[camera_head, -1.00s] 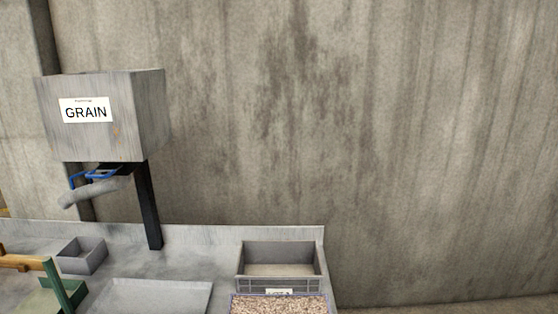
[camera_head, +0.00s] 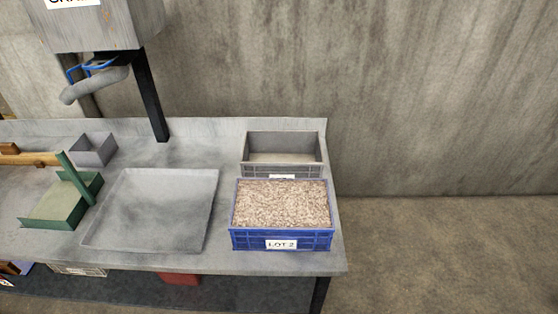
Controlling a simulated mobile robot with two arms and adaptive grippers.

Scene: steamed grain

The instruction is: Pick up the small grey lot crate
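A grey crate (camera_head: 256,171) stands at the back right of the metal table. It is open and looks empty, with a white label on its front that is mostly hidden by the blue crate before it. A smaller plain grey open box (camera_head: 94,152) stands at the back left; no label shows on it. Neither of my grippers is in view.
A blue crate (camera_head: 281,243) marked LOT 2, full of grain, stands in front of the grey crate on the table (camera_head: 200,260). A shallow tray (camera_head: 152,205), a green scale-like object (camera_head: 58,207) and a hopper spout (camera_head: 95,86) are further left. Floor at right is clear.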

